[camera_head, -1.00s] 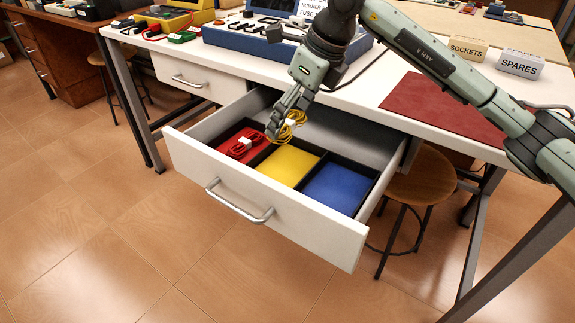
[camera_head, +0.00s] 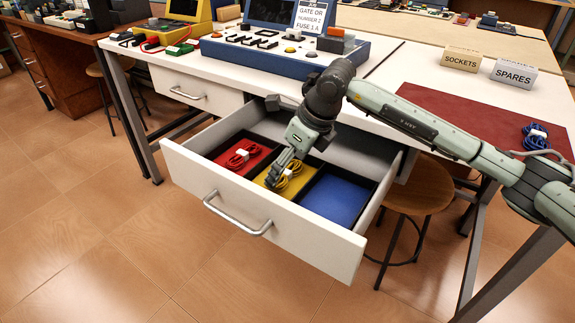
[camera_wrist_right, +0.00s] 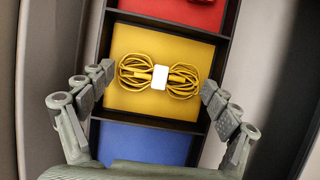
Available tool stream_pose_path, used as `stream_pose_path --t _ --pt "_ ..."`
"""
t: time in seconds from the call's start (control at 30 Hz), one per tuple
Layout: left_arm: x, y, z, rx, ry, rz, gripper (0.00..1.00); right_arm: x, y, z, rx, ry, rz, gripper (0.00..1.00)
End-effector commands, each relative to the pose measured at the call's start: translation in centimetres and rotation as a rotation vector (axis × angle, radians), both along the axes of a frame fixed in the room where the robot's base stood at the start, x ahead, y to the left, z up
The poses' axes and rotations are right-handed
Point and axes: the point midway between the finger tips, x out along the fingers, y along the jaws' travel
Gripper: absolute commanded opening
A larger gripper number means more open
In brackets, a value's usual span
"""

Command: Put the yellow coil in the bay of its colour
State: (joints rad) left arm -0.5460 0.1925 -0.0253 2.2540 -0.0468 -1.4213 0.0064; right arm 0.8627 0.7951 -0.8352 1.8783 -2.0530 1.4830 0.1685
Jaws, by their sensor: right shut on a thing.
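The yellow coil (camera_head: 290,172), a looped lead with a white band, is at the yellow bay (camera_head: 271,181) of the open drawer. In the right wrist view the coil (camera_wrist_right: 158,73) lies over the yellow floor (camera_wrist_right: 150,104), between the red and blue bays. My right gripper (camera_head: 277,178) reaches down into the drawer, its fingers (camera_wrist_right: 156,88) at the two ends of the coil, shut on it. Whether the coil touches the bay floor I cannot tell. My left gripper is not in view.
A red coil (camera_head: 240,157) lies in the red bay on the left. The blue bay (camera_head: 337,200) on the right is empty. A blue coil (camera_head: 535,134) lies on the dark red mat (camera_head: 450,113). Thin black dividers and white drawer walls (camera_head: 262,226) surround the bays.

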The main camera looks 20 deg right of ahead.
Motion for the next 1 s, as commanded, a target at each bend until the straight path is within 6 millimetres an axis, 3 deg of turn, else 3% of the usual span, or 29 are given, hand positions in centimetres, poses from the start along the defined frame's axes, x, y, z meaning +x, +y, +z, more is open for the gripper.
stream_pose_path --t 0.13,0.17,0.27,0.67,0.77,1.0 --pt "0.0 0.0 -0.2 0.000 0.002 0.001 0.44 0.0 0.0 -0.2 0.000 0.000 0.000 0.56" --pt "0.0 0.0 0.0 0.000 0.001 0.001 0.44 0.0 0.0 -0.2 0.000 0.000 0.000 0.90" --pt "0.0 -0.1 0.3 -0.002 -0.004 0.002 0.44 0.0 0.0 -0.1 0.000 0.000 0.000 1.00" --pt "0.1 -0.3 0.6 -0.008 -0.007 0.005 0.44 0.0 0.0 0.2 0.000 0.000 0.000 1.00" --pt "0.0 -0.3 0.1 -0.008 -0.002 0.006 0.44 -0.2 -0.4 1.3 0.000 -0.004 -0.001 1.00" --pt "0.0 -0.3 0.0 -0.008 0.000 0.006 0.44 -1.8 -1.6 6.0 -0.001 -0.005 -0.001 1.00"
